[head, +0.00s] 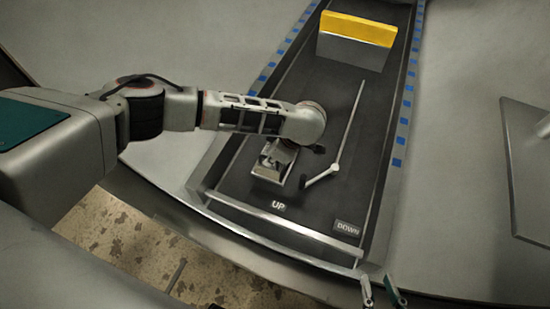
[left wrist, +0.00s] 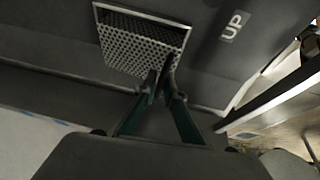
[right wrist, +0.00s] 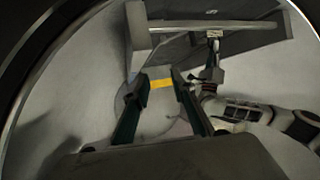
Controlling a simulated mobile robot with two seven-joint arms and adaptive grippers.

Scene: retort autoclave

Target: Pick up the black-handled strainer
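The strainer is a grey metal basket with perforated sides. It shows in the left wrist view (left wrist: 135,45) and partly in the head view (head: 268,172), on or just above the dark lane near the UP label. My left gripper (left wrist: 165,75) has its fingertips close together at the near edge of the basket, seemingly closed on its dark handle; the handle is mostly hidden. In the head view my left arm covers the left gripper. My right gripper (head: 381,290) is open and empty at the bottom edge, and it also shows in the right wrist view (right wrist: 160,80).
A yellow-topped grey block (head: 352,52) stands at the far end of the lane. A metal rail (head: 285,230) crosses the near end. A grey panel (head: 525,165) stands at right.

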